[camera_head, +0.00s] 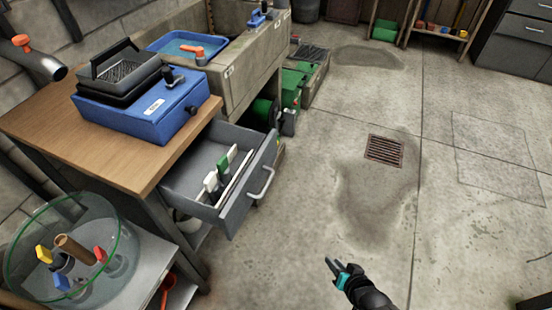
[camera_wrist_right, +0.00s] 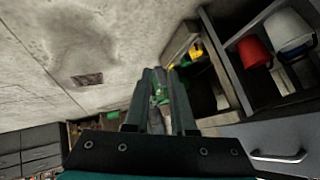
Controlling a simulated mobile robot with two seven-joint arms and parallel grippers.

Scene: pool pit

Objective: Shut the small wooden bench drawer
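The bench drawer (camera_head: 236,204) stands pulled out from under the wooden bench top (camera_head: 110,150). Its front is grey, with a silver bar handle (camera_head: 262,183). White and green upright items and a long pale strip lie in it. The handle also shows at lower right in the right wrist view (camera_wrist_right: 278,156). My right gripper (camera_head: 333,265) is at the bottom of the head view, over the floor, to the right of and nearer than the drawer, clear of it. Its fingers (camera_wrist_right: 162,72) are slightly apart with nothing between them. My left gripper is not in view.
A blue device (camera_head: 150,120) sits on the bench. A glass bowl (camera_head: 112,262) with coloured items stands on a lower grey surface at left. A stone sink (camera_head: 240,72) and green machine (camera_head: 290,88) stand behind. Open floor with a drain grate (camera_head: 384,150) lies right of the drawer.

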